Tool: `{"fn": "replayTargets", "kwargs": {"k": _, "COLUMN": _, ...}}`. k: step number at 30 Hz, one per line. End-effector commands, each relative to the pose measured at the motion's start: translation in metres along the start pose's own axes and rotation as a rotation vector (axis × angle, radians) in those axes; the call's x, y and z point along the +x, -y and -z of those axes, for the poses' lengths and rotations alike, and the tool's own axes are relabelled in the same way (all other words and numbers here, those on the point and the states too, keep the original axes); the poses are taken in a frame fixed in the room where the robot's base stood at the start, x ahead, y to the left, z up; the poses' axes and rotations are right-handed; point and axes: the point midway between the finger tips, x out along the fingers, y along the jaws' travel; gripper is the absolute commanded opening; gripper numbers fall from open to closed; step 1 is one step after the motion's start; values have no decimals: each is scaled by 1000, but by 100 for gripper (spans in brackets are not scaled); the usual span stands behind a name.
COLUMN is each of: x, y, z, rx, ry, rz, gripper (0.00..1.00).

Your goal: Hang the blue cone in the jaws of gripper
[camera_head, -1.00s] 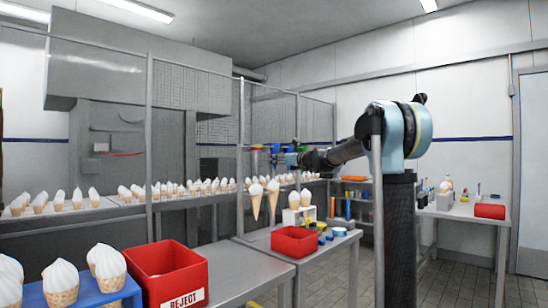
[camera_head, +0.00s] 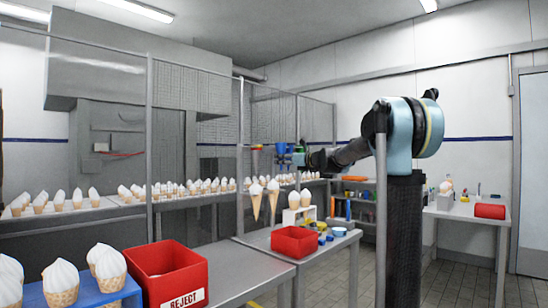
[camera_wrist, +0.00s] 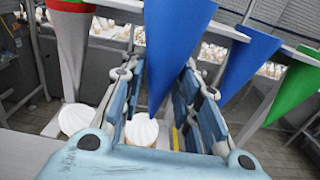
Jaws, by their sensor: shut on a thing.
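In the wrist view, a blue cone (camera_wrist: 176,42) hangs point down between the blue fingers of my gripper (camera_wrist: 160,100), which is shut on it. A white rail (camera_wrist: 222,29) passes close beside this cone; I cannot tell whether the cone rests in it. A second blue cone (camera_wrist: 246,62) hangs at the rail to the right, outside my fingers. In the head view, my gripper (camera_head: 299,158) is small and far off, next to the row of hanging cones, with blue (camera_head: 281,149) showing just left of it.
White-topped ice cream cones (camera_head: 273,192) stand below. Red bins (camera_head: 295,241) and (camera_head: 170,270) sit on the benches.

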Motion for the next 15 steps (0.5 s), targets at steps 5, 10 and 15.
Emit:
{"fn": "replayTargets", "kwargs": {"k": 5, "x": -8, "y": 0, "z": 0, "rx": 0, "ry": 0, "rz": 1, "gripper": 12}}
{"fn": "replayTargets", "kwargs": {"k": 10, "x": -15, "y": 0, "z": 0, "rx": 0, "ry": 0, "rz": 2, "gripper": 12}}
{"fn": "replayTargets", "kwargs": {"k": 15, "x": -21, "y": 0, "z": 0, "rx": 0, "ry": 0, "rz": 1, "gripper": 12}}
